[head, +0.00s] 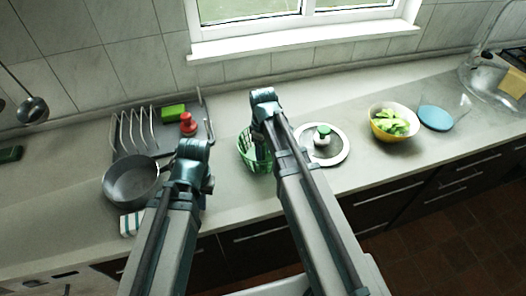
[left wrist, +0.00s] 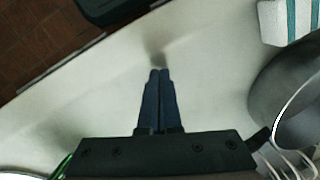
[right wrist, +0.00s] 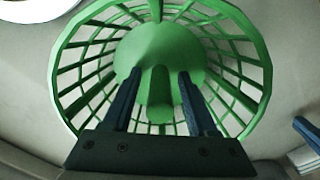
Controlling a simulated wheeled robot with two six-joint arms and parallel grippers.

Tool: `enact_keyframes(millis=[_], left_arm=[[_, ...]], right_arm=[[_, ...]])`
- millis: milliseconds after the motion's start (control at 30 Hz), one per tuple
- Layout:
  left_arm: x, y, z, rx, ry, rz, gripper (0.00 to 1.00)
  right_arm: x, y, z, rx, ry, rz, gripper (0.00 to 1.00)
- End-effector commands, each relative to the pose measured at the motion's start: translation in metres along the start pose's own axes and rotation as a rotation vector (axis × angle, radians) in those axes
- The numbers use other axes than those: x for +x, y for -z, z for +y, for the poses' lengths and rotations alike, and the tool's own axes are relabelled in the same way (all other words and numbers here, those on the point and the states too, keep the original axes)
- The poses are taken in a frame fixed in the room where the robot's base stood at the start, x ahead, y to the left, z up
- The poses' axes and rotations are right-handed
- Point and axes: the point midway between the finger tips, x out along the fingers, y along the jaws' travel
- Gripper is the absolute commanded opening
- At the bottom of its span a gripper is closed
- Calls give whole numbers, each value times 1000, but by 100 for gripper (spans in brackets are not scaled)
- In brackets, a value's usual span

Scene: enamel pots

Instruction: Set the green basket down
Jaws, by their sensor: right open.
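The green basket (head: 246,150) stands on the counter in the head view, partly hidden behind my right arm. In the right wrist view the basket (right wrist: 262,75) is seen from above, with open lattice walls and a solid green bottom. My right gripper (right wrist: 160,75) is open, with its fingers over the basket and a green upright part between them, apart from both. My left gripper (left wrist: 160,75) is shut and empty above bare counter. In the head view its fingers are hidden behind its own arm, left of the basket.
A dark pan (head: 130,182), a wire rack (head: 135,130) and a striped cloth (head: 130,223) are on the left. Further right are a yellow bowl (head: 382,134) and a blue disc (head: 435,118). Counter (head: 360,168) between them is free.

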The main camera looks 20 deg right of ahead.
Motion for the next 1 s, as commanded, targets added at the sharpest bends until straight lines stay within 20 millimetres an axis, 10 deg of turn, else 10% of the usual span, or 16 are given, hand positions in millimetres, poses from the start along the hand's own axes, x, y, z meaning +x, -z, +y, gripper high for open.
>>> enact_keyframes(millis=[367,1000], left_arm=[[-21,-1,-2,0,0,0,0],[-113,-7,-11,1,0,0,0]], right_arm=[[-21,0,0,0,0,0,59],[-113,0,0,0,0,0,59]])
